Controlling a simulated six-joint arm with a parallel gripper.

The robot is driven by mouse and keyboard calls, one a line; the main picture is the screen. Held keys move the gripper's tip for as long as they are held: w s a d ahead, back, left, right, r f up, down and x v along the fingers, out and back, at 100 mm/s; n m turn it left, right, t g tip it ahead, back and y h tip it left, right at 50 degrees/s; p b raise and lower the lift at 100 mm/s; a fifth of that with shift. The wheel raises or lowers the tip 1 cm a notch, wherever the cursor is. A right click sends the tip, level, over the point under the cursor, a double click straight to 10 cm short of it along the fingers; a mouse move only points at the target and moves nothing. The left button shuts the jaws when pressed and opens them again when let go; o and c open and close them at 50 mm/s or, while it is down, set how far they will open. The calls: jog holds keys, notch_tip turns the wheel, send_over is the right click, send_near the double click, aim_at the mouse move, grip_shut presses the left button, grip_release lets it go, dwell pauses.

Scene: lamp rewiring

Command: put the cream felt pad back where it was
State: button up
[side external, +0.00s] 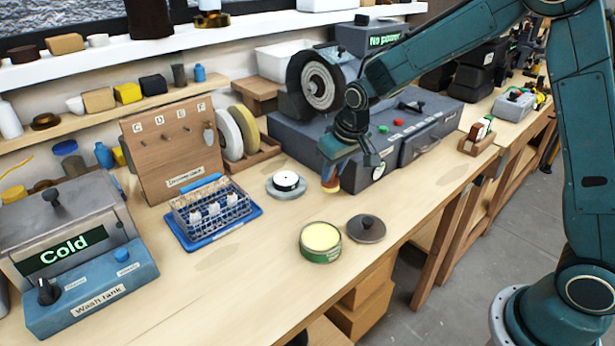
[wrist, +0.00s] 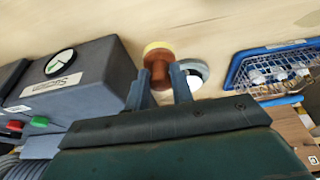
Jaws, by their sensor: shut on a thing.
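My gripper (side external: 335,163) is shut on a small brown-handled pad with a cream-yellow face (side external: 331,187), which I take for the cream felt pad. It is held above the bench, in front of the grey machine. In the wrist view the pad's brown handle (wrist: 158,72) sits between my two fingers (wrist: 159,88), its pale face turned away from me. A grey round dish with a white middle (side external: 286,184) lies on the bench to the left of the pad; it also shows in the wrist view (wrist: 199,71), partly hidden by a finger.
An open green tin with pale yellow contents (side external: 320,242) and a dark knobbed lid (side external: 366,228) stand nearer the front edge. A blue tray (side external: 250,213) with a wire basket is left. A pegboard (side external: 150,158), the "Cold" wash tank (side external: 100,285) and the grey machine (side external: 430,118) surround the bench.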

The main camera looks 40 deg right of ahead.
aim_at(334, 183)
jog(key=shift+f, duration=0.2)
jog(key=shift+f, duration=2.05)
jog(key=shift+f, duration=0.1)
jog(key=o, duration=1)
jog(key=v, duration=1.2)
